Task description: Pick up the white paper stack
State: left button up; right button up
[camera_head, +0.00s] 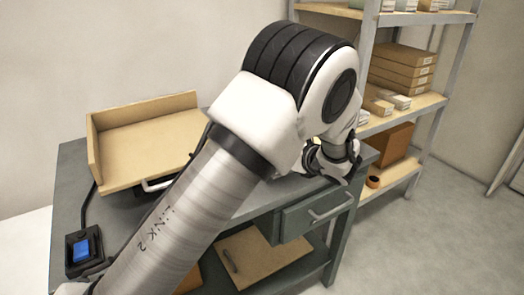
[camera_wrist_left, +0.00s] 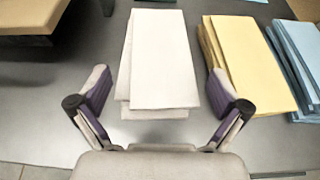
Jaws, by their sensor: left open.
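The white paper stack (camera_wrist_left: 164,62) lies flat on the grey table in the left wrist view, its sheets slightly offset. My left gripper (camera_wrist_left: 164,92) is open, with one purple-padded finger to each side of the stack's near end. The fingers look apart from the paper; their height above the table is hard to tell. In the head view my left gripper (camera_head: 333,160) is at the table's right end, partly behind my own arm. The white stack is hidden there. My right gripper is in neither view.
A yellow paper stack (camera_wrist_left: 250,62) lies close right of the white one, with blue stacks (camera_wrist_left: 300,60) beyond. A wooden tray (camera_head: 150,140) stands on the table (camera_head: 75,190). A shelf (camera_head: 425,105) with boxes is behind at the right. A small blue-screen device (camera_head: 83,250) is front left.

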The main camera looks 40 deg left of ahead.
pick_arm(q)
jog(key=x, duration=0.6)
jog(key=shift+s+a, duration=0.2)
jog(key=shift+a, duration=0.1)
jog(key=shift+d+r, duration=0.15)
jog(key=shift+c, duration=0.4)
jog(key=c, duration=1.5)
